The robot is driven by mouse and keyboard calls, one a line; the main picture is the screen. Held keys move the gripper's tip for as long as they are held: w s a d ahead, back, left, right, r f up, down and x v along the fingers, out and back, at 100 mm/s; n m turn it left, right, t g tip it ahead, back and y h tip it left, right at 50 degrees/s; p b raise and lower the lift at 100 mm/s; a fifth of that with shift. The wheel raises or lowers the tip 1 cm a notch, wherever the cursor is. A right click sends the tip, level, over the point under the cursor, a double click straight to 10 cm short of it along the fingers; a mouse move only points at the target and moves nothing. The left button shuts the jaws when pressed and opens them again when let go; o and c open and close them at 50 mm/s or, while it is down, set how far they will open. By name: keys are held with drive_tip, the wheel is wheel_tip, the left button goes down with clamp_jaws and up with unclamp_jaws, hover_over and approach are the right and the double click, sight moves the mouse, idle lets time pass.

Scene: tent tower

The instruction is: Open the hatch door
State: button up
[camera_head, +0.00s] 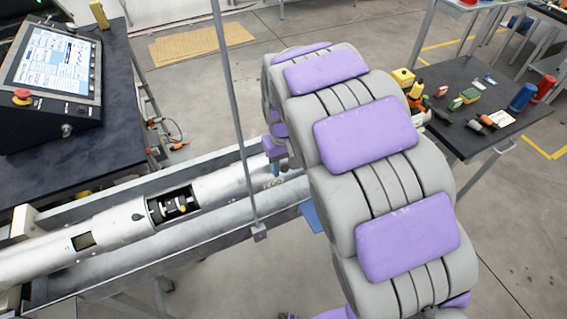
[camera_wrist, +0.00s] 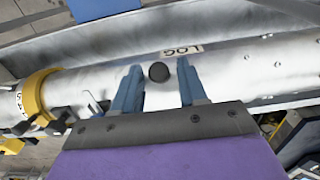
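A silvery metal tube (camera_head: 105,222) lies in a long metal trough, crossing the left half of the head view. The same tube (camera_wrist: 235,72) fills the middle of the wrist view. A round black knob (camera_wrist: 159,72) sticks out from its surface, next to a label with upside-down letters "LOG" (camera_wrist: 183,51). The outline of a hatch door around the knob cannot be made out. My gripper (camera_wrist: 160,82) is open, with one blue finger on each side of the knob and a gap to each. In the head view my arm hides most of the gripper.
The tube has an open cutout (camera_head: 173,206) with dark parts inside. A yellow ring (camera_wrist: 36,97) circles it in the wrist view. A thin upright post (camera_head: 233,110) stands at the trough. A control console (camera_head: 50,75) is at left; a tool table (camera_head: 480,80) is at right.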

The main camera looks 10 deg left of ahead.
clamp_jaws()
idle(0.5)
